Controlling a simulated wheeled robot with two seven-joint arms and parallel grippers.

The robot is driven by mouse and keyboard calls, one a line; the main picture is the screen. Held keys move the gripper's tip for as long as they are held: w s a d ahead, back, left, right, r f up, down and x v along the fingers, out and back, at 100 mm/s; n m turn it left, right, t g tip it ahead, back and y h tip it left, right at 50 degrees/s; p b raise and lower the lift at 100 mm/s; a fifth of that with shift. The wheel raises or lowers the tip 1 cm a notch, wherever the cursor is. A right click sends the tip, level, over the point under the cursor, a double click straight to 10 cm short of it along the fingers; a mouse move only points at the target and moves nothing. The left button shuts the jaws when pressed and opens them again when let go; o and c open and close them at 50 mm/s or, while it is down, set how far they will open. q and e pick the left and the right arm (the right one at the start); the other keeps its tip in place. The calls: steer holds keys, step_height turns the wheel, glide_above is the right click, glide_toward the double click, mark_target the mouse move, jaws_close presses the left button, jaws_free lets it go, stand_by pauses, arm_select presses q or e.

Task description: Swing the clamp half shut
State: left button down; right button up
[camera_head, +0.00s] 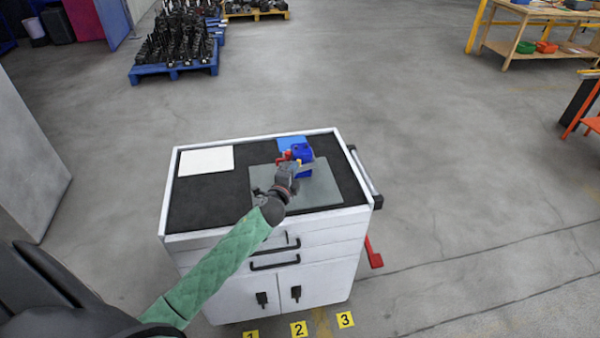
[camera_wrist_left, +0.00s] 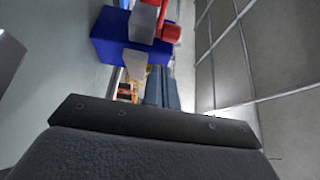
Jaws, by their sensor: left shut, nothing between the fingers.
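The clamp (camera_head: 302,152) has a blue body with red and light grey parts. It stands at the back of the grey plate on the cart top. In the left wrist view its blue block (camera_wrist_left: 108,45) fills the top middle, with a grey block and a red rounded part (camera_wrist_left: 171,32) on its right. My left gripper (camera_head: 294,165) is shut and empty, right at the near side of the clamp, and partly hides it. Whether it touches the clamp I cannot tell. My right gripper is not in view.
The white cart (camera_head: 167,205) has a black mat top. A white sheet (camera_head: 206,160) lies at its back left, a blue piece (camera_head: 290,142) behind the clamp. A handle (camera_head: 364,172) runs along the right side. The front left of the top is bare.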

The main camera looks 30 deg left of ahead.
arm_select(q)
steer(key=shift+w+a, duration=0.35)
steer(key=shift+a, duration=0.25)
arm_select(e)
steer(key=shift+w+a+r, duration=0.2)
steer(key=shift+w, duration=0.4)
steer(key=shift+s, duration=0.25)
arm_select(q)
steer(key=shift+f, duration=0.1)
